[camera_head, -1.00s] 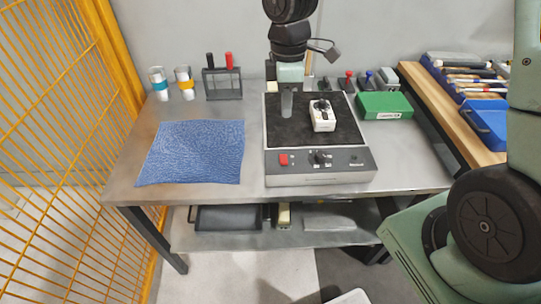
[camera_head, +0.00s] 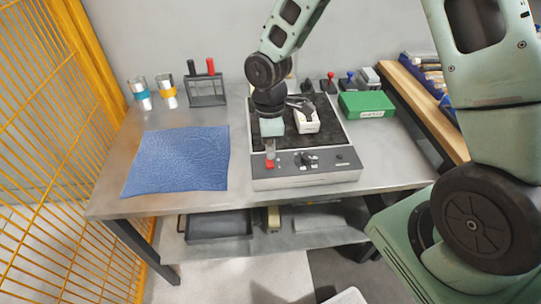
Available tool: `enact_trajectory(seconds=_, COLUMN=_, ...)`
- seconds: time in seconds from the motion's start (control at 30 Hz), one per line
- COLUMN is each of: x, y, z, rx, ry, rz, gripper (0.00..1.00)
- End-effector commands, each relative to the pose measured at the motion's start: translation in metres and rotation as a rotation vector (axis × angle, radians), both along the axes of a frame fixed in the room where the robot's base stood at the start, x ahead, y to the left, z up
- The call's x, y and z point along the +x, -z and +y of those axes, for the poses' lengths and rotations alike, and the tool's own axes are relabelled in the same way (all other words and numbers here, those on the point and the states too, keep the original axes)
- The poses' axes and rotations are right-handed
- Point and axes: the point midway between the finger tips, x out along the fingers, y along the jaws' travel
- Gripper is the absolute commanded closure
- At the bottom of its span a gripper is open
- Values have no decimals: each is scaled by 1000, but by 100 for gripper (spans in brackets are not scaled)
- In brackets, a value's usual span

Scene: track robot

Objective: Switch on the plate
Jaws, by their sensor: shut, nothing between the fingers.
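The plate (camera_head: 330,175) is a grey box with a dark top on the metal table. Its front panel carries a red switch (camera_head: 270,165) at the left and a black knob (camera_head: 307,159) near the middle. My gripper (camera_head: 270,156) is shut and empty, pointing down over the left of the front panel. Its fingertips are at or just above the red switch; I cannot tell if they touch. They partly hide the switch, so its position is unclear.
A blue cloth (camera_head: 178,160) lies to the left. Behind it stand two cups (camera_head: 140,92) and a rack (camera_head: 206,90) with black and red handles. A green box (camera_head: 367,105) and stamps (camera_head: 346,82) are at the back right. A yellow fence (camera_head: 45,150) borders the left.

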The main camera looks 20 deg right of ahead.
Motion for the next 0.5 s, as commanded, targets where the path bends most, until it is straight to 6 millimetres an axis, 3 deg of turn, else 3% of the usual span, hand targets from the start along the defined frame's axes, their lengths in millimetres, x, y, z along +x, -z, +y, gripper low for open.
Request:
enact_trajectory(seconds=0.2, x=-3, y=23, z=1, rx=0, ry=-2, rz=1, gripper=100)
enact_trajectory(seconds=0.5, x=-3, y=27, z=1, rx=-1, ry=-1, rz=-2, gripper=100)
